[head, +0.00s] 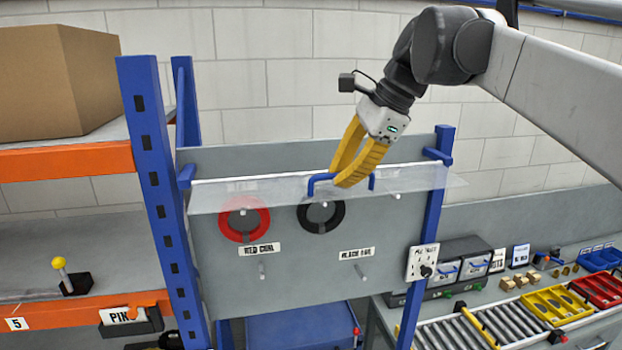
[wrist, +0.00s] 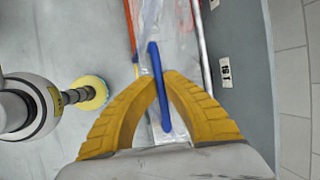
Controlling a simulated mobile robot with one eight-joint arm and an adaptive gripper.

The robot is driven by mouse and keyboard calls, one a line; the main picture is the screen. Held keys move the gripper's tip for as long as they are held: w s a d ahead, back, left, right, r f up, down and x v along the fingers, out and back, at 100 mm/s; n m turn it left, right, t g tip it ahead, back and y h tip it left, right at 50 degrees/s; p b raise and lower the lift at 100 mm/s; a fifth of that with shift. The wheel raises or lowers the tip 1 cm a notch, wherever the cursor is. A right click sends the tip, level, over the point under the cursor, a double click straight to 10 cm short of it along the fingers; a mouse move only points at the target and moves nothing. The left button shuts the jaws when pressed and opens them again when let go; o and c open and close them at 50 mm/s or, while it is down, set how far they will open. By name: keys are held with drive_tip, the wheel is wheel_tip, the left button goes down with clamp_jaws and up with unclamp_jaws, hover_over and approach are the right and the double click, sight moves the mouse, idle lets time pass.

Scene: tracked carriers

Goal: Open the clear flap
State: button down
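The clear flap (head: 420,179) is a transparent sheet along the top of a grey board. It sticks out from the board at a slant, over the upper parts of a red coil (head: 223,218) and a black coil (head: 335,217). Its blue handle (head: 322,178) is on the flap near the middle; the handle also shows in the wrist view (wrist: 154,58). My gripper (head: 338,177) has yellow fingers and reaches the handle from above. In the wrist view its fingertips (wrist: 161,77) close in on both sides of the blue bar.
A blue upright (head: 160,200) and an orange shelf with a cardboard box (head: 60,82) stand at the left. A roller conveyor (head: 455,333) and yellow and red bins (head: 557,305) are at the lower right. Pegs stick out of the board below the coils.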

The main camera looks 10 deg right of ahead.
sight(338, 189)
drive_tip(key=shift+w+r+p, duration=0.35)
drive_tip(key=shift+r, duration=0.35)
drive_tip(key=shift+w+r+p, duration=0.3)
drive_tip(key=shift+w+r, duration=0.05)
drive_tip(key=shift+r, duration=0.3)
drive_tip(key=shift+w, duration=0.1)
drive_tip(key=c, duration=1.5)
unclamp_jaws()
drive_tip(key=v, duration=1.2)
